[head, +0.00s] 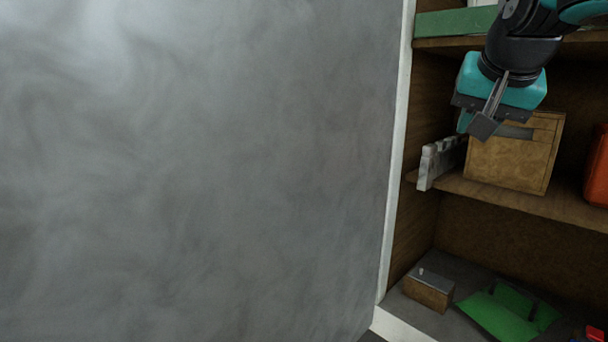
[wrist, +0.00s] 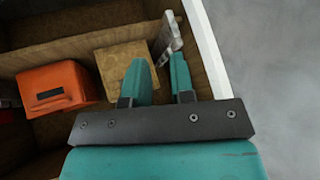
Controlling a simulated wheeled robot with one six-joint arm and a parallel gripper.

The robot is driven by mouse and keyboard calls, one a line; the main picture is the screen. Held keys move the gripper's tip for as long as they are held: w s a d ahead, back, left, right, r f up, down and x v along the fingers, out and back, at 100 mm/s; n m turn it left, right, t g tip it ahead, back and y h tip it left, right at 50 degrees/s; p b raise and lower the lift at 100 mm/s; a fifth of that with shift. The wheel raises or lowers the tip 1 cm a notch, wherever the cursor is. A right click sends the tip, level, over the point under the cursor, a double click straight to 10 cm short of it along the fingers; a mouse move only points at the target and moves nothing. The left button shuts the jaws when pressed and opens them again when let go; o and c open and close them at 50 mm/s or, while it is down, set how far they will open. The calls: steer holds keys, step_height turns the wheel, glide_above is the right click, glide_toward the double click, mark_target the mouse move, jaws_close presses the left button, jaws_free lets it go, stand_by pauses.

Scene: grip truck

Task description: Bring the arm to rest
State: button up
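My gripper (head: 478,122) hangs in front of the shelving at the upper right of the head view, by the middle shelf. In the wrist view my gripper (wrist: 160,72) shows two teal fingers with a gap between them and nothing held. Beyond the fingers are a tan box (head: 508,160), which also shows in the wrist view (wrist: 118,62), and a pale grey notched piece (head: 430,164), seen in the wrist view too (wrist: 167,36). From these views I cannot tell how far the fingers are from them.
An orange box (head: 598,168) stands to the right on the middle shelf (head: 535,198). The bottom compartment holds a small brown box (head: 430,290) and a green object (head: 508,312). A white upright edge (head: 395,170) and large grey panel (head: 200,180) lie left of the shelves.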

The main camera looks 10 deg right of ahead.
steer(key=s+a+f+n+g+y+b, duration=0.1)
steer(key=s+a+f+n, duration=0.1)
steer(key=a+f+n, duration=0.3)
steer(key=s+a+f+g+y+b, duration=0.1)
steer(key=s+a+f+y+b, duration=0.15)
steer(key=f, duration=0.45)
steer(key=s+a+f+n+g+y+b, duration=0.1)
steer(key=s+a+f+n, duration=0.2)
steer(key=f, duration=0.4)
steer(key=s+a+f+n+g+y+b, duration=0.2)
steer(key=s+a+f+n, duration=0.4)
steer(key=s+f, duration=0.3)
steer(key=s+g+b, duration=0.1)
steer(key=s+g, duration=0.1)
steer(key=shift+s+a+f+g, duration=0.3)
steer(key=shift+s+a+f, duration=0.05)
